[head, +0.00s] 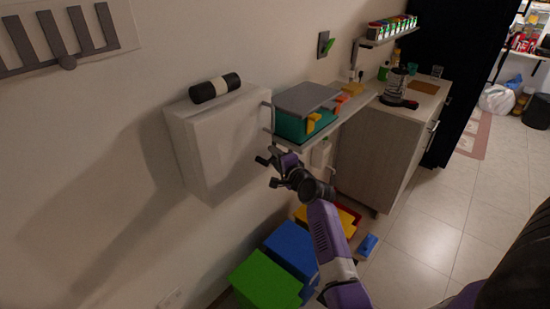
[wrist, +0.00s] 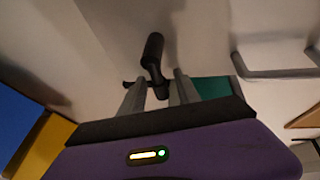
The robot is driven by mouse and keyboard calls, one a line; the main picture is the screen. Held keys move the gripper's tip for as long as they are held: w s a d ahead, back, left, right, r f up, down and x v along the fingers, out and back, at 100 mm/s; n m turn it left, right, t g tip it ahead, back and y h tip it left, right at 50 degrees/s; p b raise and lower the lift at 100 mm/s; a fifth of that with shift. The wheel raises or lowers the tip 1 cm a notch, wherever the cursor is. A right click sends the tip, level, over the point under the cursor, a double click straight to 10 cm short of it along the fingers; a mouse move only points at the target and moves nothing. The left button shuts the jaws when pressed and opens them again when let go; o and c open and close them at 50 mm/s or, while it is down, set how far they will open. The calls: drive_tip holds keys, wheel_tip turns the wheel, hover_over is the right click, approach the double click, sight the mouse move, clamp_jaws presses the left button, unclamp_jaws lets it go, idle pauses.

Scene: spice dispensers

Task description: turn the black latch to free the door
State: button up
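The black latch (wrist: 153,58) shows in the wrist view as a dark knob-like bar on a pale surface. It lies in line with the gap between my fingertips; I cannot tell whether they touch it. My gripper (wrist: 157,85) is open, with its two grey fingers apart on either side of the latch's lower part. In the head view my gripper (head: 268,160) is at the right side of the white wall cabinet (head: 215,140), near its lower right edge. The latch cannot be told apart from my gripper there. The cabinet's grey bar handle (wrist: 275,73) is to the right of the latch.
A black-and-white roll (head: 215,88) lies on the cabinet. A wall shelf (head: 345,112) with a teal box (head: 290,125) is close to the right of my gripper. Green (head: 265,280), blue (head: 291,247) and yellow bins stand below.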

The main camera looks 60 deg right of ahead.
clamp_jaws()
